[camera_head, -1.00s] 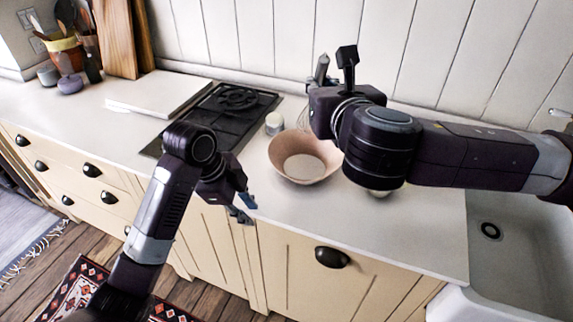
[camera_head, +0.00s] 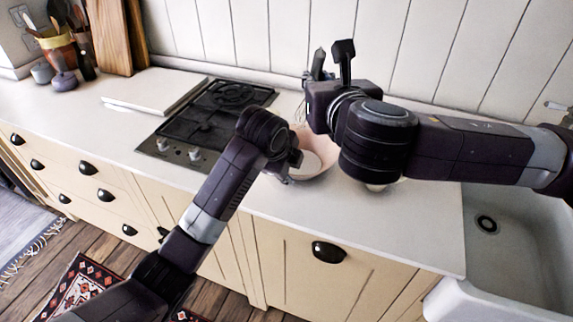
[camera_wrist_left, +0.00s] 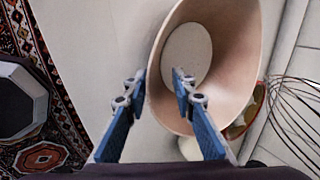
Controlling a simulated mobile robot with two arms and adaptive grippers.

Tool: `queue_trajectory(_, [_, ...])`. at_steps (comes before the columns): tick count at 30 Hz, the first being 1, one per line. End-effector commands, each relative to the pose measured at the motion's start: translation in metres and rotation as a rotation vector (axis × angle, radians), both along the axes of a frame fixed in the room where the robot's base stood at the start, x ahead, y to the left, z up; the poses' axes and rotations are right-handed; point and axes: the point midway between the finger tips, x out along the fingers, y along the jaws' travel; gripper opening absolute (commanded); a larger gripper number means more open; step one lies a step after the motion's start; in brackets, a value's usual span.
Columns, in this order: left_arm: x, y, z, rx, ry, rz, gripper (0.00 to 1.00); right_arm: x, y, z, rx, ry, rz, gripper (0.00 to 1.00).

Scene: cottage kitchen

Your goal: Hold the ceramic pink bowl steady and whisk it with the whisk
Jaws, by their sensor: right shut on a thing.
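My left gripper (camera_head: 290,172) is at the bowl's near left side. In the left wrist view, its fingers (camera_wrist_left: 158,88) are apart, with the bowl's rim between them; I cannot tell whether they touch it. My right gripper (camera_head: 332,60) is above and behind the bowl, shut on the whisk. The whisk's wire loops (camera_wrist_left: 296,108) show beside the bowl in the left wrist view; its handle is mostly hidden.
The black stove (camera_head: 205,125) is left of the bowl, with a white board (camera_head: 150,90) farther left. A sink (camera_head: 510,240) is at the right. A small pale object (camera_head: 378,187) sits under my right arm. The front counter strip is clear.

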Motion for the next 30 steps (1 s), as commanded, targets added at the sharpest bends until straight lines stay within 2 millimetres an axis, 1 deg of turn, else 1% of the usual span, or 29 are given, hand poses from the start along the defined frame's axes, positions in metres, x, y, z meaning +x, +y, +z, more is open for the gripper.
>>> queue_trajectory(1, [0.003, -0.002, -0.007, -0.001, 0.003, 0.001, 0.24, 0.000, 0.000, 0.001, 0.000, -0.001, 0.000, 0.00])
queue_trajectory(3, [0.008, -0.003, -0.015, -0.001, 0.001, 0.002, 0.24, 0.000, 0.000, 0.001, 0.000, -0.001, 0.000, 0.00])
queue_trajectory(7, [0.014, -0.005, -0.025, 0.000, 0.001, 0.001, 0.24, 0.000, 0.000, 0.001, 0.000, -0.001, 0.000, 0.00])
queue_trajectory(12, [0.016, -0.006, -0.029, -0.002, -0.001, 0.000, 0.24, 0.000, 0.000, 0.000, 0.000, -0.001, 0.000, 0.00])
queue_trajectory(18, [0.016, -0.006, -0.029, -0.001, -0.001, 0.001, 0.24, 0.000, 0.000, 0.001, 0.000, -0.001, 0.000, 0.00])
queue_trajectory(20, [0.016, -0.006, -0.029, -0.001, -0.001, 0.001, 0.19, 0.000, 0.000, 0.001, 0.000, -0.001, 0.000, 0.00])
queue_trajectory(25, [0.016, -0.006, -0.029, -0.001, -0.001, 0.001, 0.00, 0.000, 0.000, 0.000, 0.000, -0.001, 0.000, 0.00])
queue_trajectory(30, [0.016, -0.006, -0.029, -0.001, -0.001, 0.001, 0.00, 0.000, 0.000, 0.001, 0.000, -0.001, 0.000, 0.00])
